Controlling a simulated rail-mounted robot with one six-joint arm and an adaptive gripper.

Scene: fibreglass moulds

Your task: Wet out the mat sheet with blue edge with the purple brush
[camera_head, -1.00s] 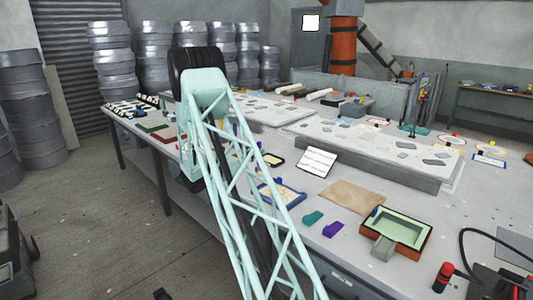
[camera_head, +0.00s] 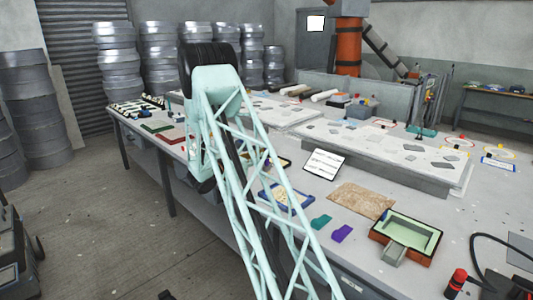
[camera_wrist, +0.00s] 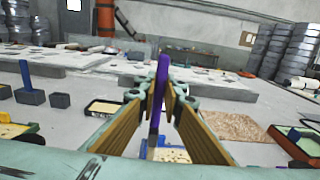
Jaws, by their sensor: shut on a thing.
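My gripper (camera_wrist: 160,95) shows in the wrist view, shut on the upright purple brush (camera_wrist: 162,70). The brush's lower part extends down between the fingers. The mat sheet with blue edge (camera_wrist: 170,155) lies below and just beyond the brush; it is pale cream, and the fingers partly cover it. I cannot tell whether the bristles touch it. In the head view the sheet (camera_head: 304,203) lies on the table, partly behind my arm. My arm hides the gripper and brush there.
Right of the sheet are teal (camera_head: 321,221) and purple (camera_head: 342,233) blocks, a speckled brown sheet (camera_head: 362,200) and a green-lined tray (camera_head: 410,226). A white card (camera_head: 325,162) stands behind. A long grey slab (camera_head: 400,168) occupies the table farther back.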

